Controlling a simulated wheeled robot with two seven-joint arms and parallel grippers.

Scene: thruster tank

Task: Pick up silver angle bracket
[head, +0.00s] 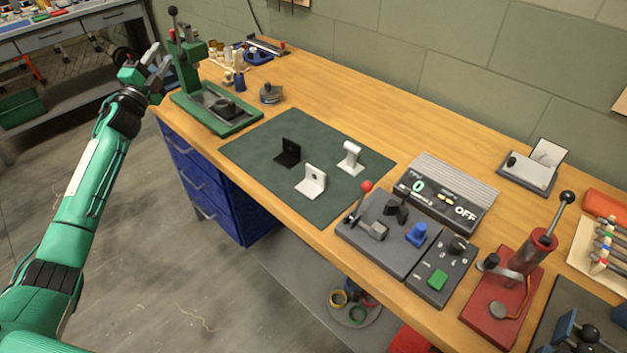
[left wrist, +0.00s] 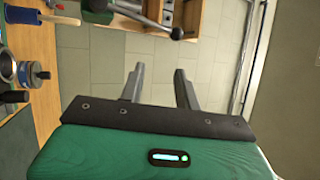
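On the dark green mat (head: 262,150) stand three small parts. A pale L-shaped angle bracket (head: 313,181) with a hole in its upright plate is nearest the front. A black angle bracket (head: 288,151) stands behind it to the left. Another pale, silvery part (head: 350,159) with a rounded top stands to the right. I cannot tell for sure which pale one is silver. My left gripper (head: 157,61) is beyond the bench's left end, beside the green press and far from the brackets. In the left wrist view its fingers (left wrist: 160,88) are apart, with nothing between them.
A green lever press (head: 187,62) stands at the left end of the bench. Right of the mat are a grey fixture (head: 385,245) with a red-knobbed lever, a display box (head: 445,195) and a red lever press (head: 510,285). The mat around the brackets is clear.

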